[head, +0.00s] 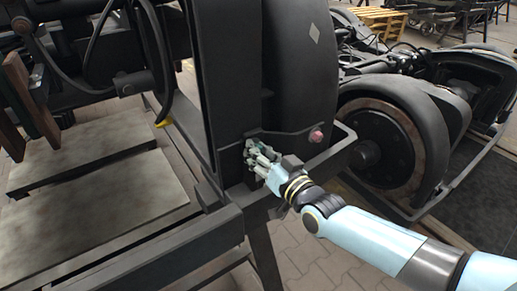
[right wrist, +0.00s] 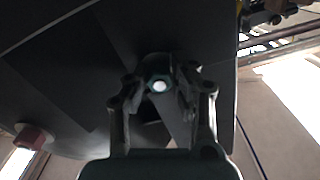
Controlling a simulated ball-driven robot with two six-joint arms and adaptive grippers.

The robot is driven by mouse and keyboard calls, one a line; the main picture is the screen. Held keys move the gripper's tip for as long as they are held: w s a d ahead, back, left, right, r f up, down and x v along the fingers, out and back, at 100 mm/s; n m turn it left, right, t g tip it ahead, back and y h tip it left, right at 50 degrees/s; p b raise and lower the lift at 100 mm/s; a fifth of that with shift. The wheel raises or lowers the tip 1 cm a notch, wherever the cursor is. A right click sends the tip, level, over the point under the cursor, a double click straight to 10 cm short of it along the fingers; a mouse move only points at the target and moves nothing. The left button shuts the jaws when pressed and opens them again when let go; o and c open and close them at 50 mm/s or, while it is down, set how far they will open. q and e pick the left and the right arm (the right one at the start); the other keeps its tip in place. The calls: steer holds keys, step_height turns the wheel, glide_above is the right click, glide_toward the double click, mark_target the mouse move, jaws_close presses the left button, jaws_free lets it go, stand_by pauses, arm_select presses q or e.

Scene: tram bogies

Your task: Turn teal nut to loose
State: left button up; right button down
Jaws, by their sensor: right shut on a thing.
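My right gripper (head: 260,155) comes in from the lower right in the head view and meets the dark upright panel of the bogie frame. In the right wrist view its two fingers (right wrist: 160,90) close around the teal nut (right wrist: 155,70), which has a bright round end at its centre. The nut sits against the dark panel, and the fingers cover its sides. In the head view a little of the nut (head: 252,143) may show at the fingertips, but the fingers mostly hide it. My left gripper does not show.
A reddish knob (head: 316,136) sticks out of the panel right of my gripper; it also shows at the left in the right wrist view (right wrist: 33,137). A black frame rail (head: 330,150) runs beside my forearm. A large wheel (head: 375,145) stands behind on the right.

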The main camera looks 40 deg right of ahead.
steer(key=shift+f, duration=0.2)
steer(key=c, duration=1.1)
jaws_free()
steer(key=shift+r, duration=0.1)
steer(key=shift+c, duration=0.2)
steer(key=shift+s, duration=0.1)
steer(key=s+a, duration=0.1)
steer(key=s, duration=1)
steer(key=shift+s, duration=0.4)
